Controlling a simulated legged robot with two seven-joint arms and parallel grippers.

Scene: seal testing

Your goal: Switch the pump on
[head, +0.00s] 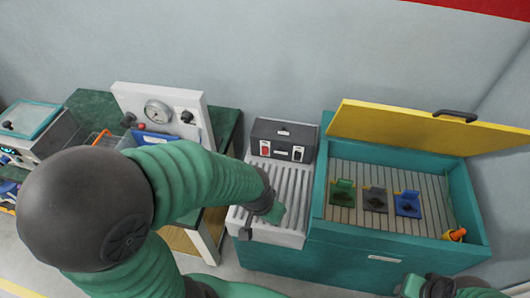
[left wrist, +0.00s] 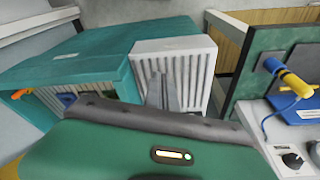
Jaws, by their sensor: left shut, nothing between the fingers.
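A dark grey box (head: 283,140) with a red switch (head: 265,148) and a black-and-white switch (head: 298,154) on its front stands at the back of a white ribbed stand (head: 240,218). No label naming the pump is readable. My left gripper (head: 277,213) is over the front part of the stand, in front of the box and apart from it. In the left wrist view its fingers (left wrist: 161,88) are together and empty, with the ribbed stand (left wrist: 178,47) beyond them. My right gripper (head: 425,286) is at the bottom right edge; its fingers are not clear.
A white panel with a gauge (head: 158,112) and knobs stands on the bench at left. A teal chest (head: 345,245) with a raised yellow lid (head: 420,128) is at right, holding green, grey and blue pieces. My left arm hides part of the bench.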

